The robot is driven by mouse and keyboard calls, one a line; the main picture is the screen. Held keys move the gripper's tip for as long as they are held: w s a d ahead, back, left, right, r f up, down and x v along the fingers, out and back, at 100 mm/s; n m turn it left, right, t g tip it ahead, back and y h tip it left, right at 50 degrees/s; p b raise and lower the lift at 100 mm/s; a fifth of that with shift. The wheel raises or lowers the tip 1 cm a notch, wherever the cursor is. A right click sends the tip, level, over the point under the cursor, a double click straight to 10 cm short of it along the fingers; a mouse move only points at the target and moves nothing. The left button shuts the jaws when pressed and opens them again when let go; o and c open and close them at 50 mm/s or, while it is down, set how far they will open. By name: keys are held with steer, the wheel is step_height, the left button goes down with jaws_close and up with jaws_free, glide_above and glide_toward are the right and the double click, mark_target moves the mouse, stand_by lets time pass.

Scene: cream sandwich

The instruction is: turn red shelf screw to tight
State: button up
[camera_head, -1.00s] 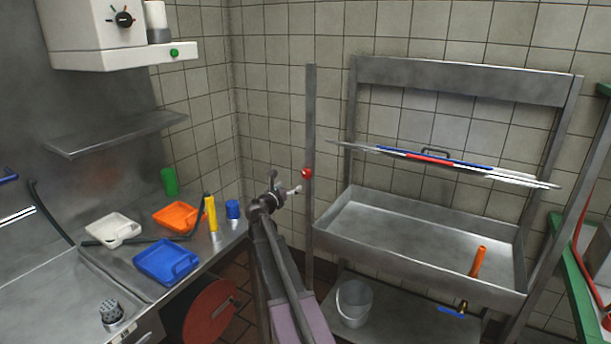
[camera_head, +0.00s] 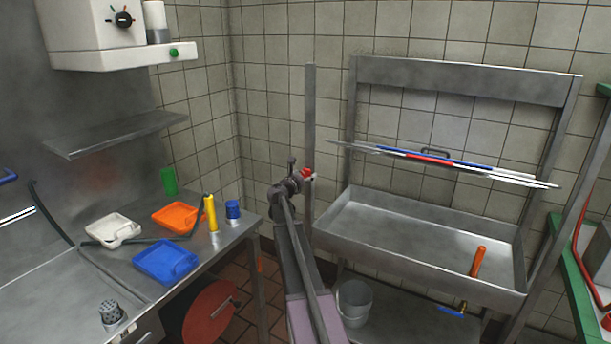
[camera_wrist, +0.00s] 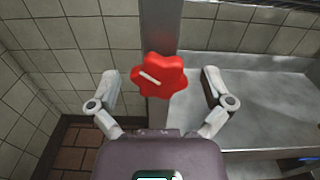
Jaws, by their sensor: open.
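The red shelf screw (camera_wrist: 162,80) is a lobed red knob with a white mark on its face. It sits on an upright grey metal post (camera_wrist: 158,28). In the wrist view my gripper (camera_wrist: 160,85) is open, with one finger on each side of the knob and a gap between each finger and the knob. In the head view the red screw (camera_head: 307,173) shows partly behind my gripper (camera_head: 308,178), on the post left of the sink. Contact between the fingers and the knob cannot be seen.
A metal sink (camera_head: 420,240) stands right of the post, with a tilted shelf (camera_head: 450,165) above it. At the left, a steel counter (camera_head: 100,270) holds coloured trays, a yellow bottle (camera_head: 211,212) and a blue cup (camera_head: 232,209). A bucket (camera_head: 354,300) stands below the sink.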

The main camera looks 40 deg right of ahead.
steer(key=c, duration=1.1)
steer(key=shift+c, duration=0.2)
